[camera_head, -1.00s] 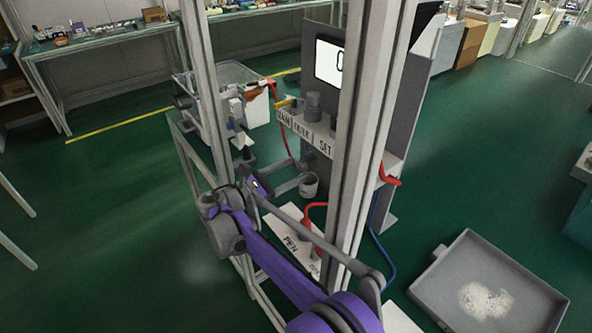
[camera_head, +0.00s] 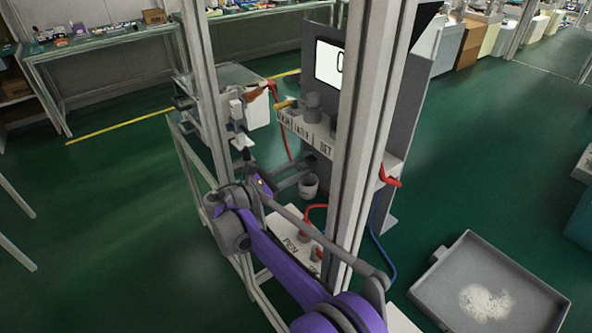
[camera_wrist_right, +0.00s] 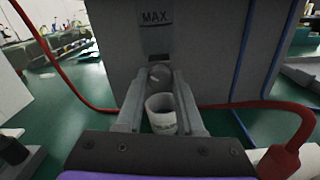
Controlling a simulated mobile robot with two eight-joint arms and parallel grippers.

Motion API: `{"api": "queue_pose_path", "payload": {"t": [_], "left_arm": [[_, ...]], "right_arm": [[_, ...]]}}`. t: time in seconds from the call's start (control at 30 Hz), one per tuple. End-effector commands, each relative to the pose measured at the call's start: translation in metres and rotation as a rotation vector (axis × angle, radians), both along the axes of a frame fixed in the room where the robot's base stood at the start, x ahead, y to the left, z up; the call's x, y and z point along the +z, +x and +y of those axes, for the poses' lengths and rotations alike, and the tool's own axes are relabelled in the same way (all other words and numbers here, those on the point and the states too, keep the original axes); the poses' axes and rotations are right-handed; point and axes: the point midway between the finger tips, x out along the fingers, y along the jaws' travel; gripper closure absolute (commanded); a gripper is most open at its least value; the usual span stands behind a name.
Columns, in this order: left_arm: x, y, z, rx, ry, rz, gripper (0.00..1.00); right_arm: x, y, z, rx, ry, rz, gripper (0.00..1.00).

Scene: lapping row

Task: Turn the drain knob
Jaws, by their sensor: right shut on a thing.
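A small grey round knob (camera_wrist_right: 158,75), which I take to be the drain knob, sits on the grey unit's front below a MAX label in the right wrist view. My right gripper (camera_wrist_right: 159,82) is shut on it, one finger on each side. In the head view my right gripper (camera_head: 302,173) reaches the unit's front from the left, and its fingers hide most of the knob. A small white cup (camera_wrist_right: 161,116) shows between and beneath the fingers; it also shows in the head view (camera_head: 309,188). My left gripper is not in view.
The grey unit (camera_head: 391,110) carries a screen (camera_head: 328,64) and a labelled shelf (camera_head: 308,132). A red hose (camera_wrist_right: 70,75) and blue hose (camera_head: 379,245) run close by. Upright metal posts (camera_head: 362,120) stand in front. A grey tray (camera_head: 490,290) lies at the lower right.

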Motion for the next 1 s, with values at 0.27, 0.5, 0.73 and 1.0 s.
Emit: {"api": "queue_pose_path", "payload": {"t": [0.27, 0.5, 0.73, 1.0], "left_arm": [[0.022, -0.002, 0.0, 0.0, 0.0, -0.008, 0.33], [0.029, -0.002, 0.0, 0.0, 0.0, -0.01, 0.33], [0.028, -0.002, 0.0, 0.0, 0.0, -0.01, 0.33], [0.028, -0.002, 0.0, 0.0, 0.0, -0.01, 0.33]], "right_arm": [[0.003, -0.001, 0.0, -0.001, 0.133, -0.183, 1.0], [0.0, 0.0, 0.0, 0.0, 0.218, -0.299, 1.0], [-0.001, 0.0, 0.0, 0.0, 0.219, -0.3, 1.0], [0.0, 0.0, 0.0, 0.0, 0.218, -0.3, 0.33]]}}
